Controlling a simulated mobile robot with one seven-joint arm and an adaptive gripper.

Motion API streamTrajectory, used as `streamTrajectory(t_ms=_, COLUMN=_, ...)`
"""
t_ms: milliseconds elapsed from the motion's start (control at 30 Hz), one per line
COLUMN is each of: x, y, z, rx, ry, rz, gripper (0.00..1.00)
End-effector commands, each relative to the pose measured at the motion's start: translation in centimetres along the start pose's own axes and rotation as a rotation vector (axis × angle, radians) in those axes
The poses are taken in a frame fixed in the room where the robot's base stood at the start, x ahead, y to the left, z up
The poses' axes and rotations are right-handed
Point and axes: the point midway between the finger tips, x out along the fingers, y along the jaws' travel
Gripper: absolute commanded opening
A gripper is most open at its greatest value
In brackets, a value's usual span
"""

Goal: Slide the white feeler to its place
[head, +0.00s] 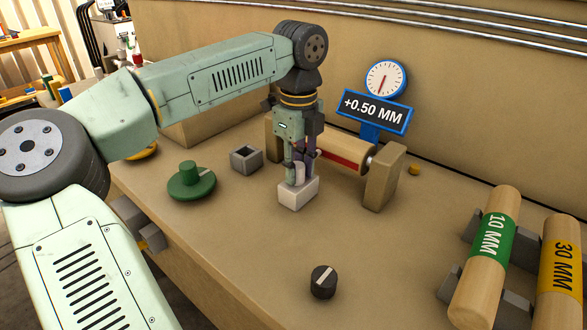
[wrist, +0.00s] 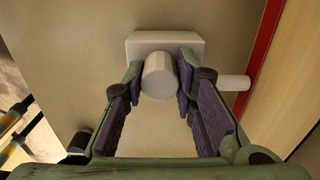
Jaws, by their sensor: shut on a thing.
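The white feeler (head: 297,196) is a pale block with an upright round post and a thin side rod. It stands on the tan bench in front of the roller (head: 349,148). My gripper (head: 299,172) is shut on the post from above. In the wrist view my gripper (wrist: 160,77) has a purple-padded finger on each side of the post. The feeler's block (wrist: 165,43) lies beyond the fingers there. Its side rod (wrist: 236,83) points right, its tip at the red strip (wrist: 262,62). I cannot tell whether they touch.
A blue stand with a dial (head: 385,79) and a "+0.50 MM" sign (head: 374,111) stands behind the roller. A green knob (head: 191,182), a grey square holder (head: 246,159) and a black knob (head: 323,282) are on the bench. Rollers marked 10 MM (head: 486,255) and 30 MM (head: 562,270) lie at right.

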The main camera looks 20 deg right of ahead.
Motion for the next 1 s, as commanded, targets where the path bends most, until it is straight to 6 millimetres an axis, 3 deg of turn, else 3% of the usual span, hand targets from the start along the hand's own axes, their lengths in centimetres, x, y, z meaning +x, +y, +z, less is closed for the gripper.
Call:
streamTrajectory(t_ms=67, x=-0.2, y=-0.4, z=0.1, rx=-0.001, ry=-0.004, rz=-0.017, gripper=0.0)
streamTrajectory(t_ms=100, x=-0.2, y=-0.4, z=0.1, rx=-0.001, ry=-0.004, rz=-0.018, gripper=0.28)
streamTrajectory(t_ms=367, x=-0.2, y=-0.3, z=0.1, rx=0.0, ry=-0.003, rz=-0.014, gripper=0.45)
streamTrajectory(t_ms=767, x=-0.8, y=-0.2, z=0.1, rx=-0.001, ry=-0.003, rz=-0.01, gripper=0.46)
streamTrajectory(t_ms=1000, x=-5.1, y=-0.3, z=0.0, rx=-0.002, ry=-0.005, rz=-0.013, gripper=0.46)
